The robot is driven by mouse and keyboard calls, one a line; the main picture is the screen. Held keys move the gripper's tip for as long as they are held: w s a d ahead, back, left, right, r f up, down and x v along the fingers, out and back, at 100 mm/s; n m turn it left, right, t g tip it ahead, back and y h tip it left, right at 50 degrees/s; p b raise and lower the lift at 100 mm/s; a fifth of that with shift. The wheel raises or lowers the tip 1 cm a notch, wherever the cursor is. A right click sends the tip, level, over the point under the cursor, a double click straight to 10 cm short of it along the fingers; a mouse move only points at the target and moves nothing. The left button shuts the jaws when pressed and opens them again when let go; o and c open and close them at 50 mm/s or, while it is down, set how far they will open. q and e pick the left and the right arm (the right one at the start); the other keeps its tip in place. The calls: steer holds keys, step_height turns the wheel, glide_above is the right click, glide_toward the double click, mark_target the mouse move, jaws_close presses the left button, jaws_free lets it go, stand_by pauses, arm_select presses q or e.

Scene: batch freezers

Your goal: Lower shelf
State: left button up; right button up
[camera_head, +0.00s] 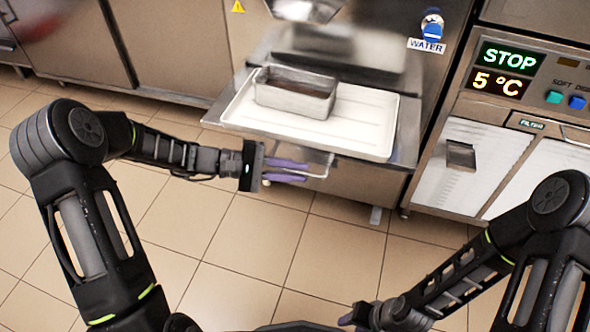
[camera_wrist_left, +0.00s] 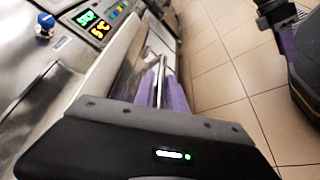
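The metal shelf (camera_head: 212,112) juts from the front of the freezer and carries a white tray (camera_head: 375,138) with a metal pan (camera_head: 295,95) on it. A thin bent metal handle (camera_head: 322,174) hangs below the shelf's front edge. My left gripper (camera_head: 306,173) is beside it, below the shelf, with its purple fingers apart. In the left wrist view, the fingers (camera_wrist_left: 162,92) lie either side of the thin bar; contact is unclear. My right gripper (camera_head: 346,319) is low in the head view, mostly hidden; one purple finger (camera_wrist_left: 288,44) shows in the left wrist view.
A machine with a display (camera_head: 508,57) reading STOP and 5 °C stands at the right. A blue water knob (camera_head: 433,30) is above the shelf's right side. Steel cabinets (camera_head: 170,45) line the back left. The tiled floor (camera_head: 230,240) in front is clear.

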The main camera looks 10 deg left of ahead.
arm_select(q)
jaws_close()
stand_by(1.0)
